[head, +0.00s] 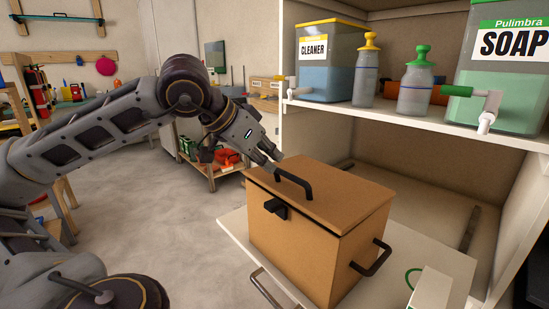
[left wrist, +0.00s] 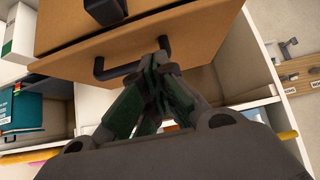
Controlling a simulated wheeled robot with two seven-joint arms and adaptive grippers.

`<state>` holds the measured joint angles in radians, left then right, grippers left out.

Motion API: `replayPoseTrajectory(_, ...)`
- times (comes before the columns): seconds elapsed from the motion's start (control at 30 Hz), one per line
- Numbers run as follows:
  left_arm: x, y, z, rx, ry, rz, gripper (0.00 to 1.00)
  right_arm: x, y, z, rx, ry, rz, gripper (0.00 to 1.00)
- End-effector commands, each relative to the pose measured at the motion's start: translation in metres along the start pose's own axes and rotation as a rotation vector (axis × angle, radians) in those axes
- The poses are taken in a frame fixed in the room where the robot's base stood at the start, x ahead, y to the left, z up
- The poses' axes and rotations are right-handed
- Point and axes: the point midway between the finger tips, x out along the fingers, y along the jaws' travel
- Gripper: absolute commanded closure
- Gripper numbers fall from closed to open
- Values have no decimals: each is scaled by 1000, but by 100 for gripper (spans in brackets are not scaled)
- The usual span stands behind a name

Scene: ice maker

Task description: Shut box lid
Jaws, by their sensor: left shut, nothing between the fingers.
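A brown box (head: 290,245) stands on a pale pull-out shelf, with a dark latch (head: 277,208) on its front and a dark handle on its side. Its flat lid (head: 335,195) lies down over the box top, with no clear gap visible. A black handle (head: 294,181) arches over the lid; it also shows in the left wrist view (left wrist: 132,68). My left gripper (head: 276,157) is shut and empty at the lid's far left edge, close to the handle. Whether its fingertips touch the lid I cannot tell. My right gripper is not in view.
The pale shelf (head: 238,232) extends around the box. A cabinet shelf (head: 400,118) above right holds a cleaner tank (head: 330,75), two bottles and a soap tank (head: 505,85). A small white item (head: 432,287) sits right of the box. Open floor lies left.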

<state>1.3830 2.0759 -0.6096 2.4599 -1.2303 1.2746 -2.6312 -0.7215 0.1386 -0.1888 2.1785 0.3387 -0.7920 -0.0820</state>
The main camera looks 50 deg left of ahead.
Motion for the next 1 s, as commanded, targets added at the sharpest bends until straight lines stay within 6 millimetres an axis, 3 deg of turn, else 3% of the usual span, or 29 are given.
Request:
replayPoseTrajectory(0.57,-6,0,-1,0,2,-1,100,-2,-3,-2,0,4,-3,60)
replayPoseTrajectory(0.77,-24,0,-1,0,3,-1,100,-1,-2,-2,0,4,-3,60)
replayPoseTrajectory(1.0,-58,0,-1,-1,3,-1,100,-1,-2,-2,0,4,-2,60)
